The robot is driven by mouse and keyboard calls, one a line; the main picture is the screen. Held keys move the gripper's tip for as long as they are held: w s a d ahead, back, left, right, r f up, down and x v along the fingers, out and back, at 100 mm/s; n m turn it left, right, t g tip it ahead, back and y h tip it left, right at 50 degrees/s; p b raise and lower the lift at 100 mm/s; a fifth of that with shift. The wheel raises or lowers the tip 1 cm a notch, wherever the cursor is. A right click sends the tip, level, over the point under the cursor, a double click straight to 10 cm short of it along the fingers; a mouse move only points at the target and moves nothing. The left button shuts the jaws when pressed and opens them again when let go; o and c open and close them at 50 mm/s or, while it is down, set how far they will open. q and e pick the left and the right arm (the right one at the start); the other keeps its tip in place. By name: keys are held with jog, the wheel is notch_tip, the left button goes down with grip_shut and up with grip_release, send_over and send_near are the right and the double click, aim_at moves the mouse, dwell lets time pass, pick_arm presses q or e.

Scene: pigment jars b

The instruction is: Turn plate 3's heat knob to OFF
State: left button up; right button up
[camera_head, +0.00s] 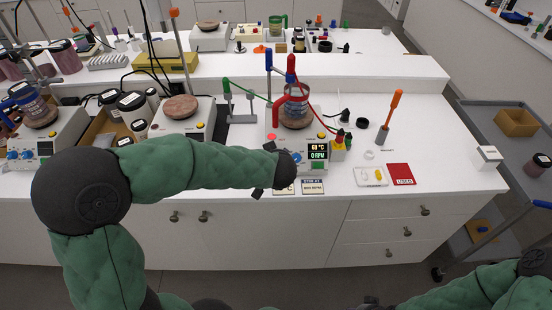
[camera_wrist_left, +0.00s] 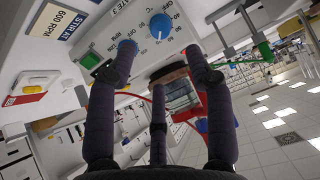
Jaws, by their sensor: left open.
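Plate 3 (camera_head: 317,165) is a white hotplate whose display reads 60 °C and 0 RPM. In the head view one blue knob (camera_head: 296,157) shows on its front; the rest of the knob area is hidden by my gripper. My left gripper (camera_head: 270,172) is at the left of the plate's front. In the left wrist view a blue knob with a white pointer (camera_wrist_left: 160,25) sits in a numbered dial on the panel, beyond and between the open fingers of my left gripper (camera_wrist_left: 161,62). Another blue patch shows at one fingertip. Any contact is unclear.
A glass vessel with red and blue fittings (camera_head: 296,105) stands on plate 3. Another hotplate (camera_head: 181,108) stands to the left.

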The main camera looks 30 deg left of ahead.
pick_arm(q)
jog(key=b+x, duration=0.4)
jog(key=x, duration=0.4)
jog(key=shift+w+f, duration=0.1)
jog(key=shift+f, duration=0.15)
jog(key=shift+w+a+f, duration=0.25)
jog(key=shift+w, duration=0.1)
grip_shut()
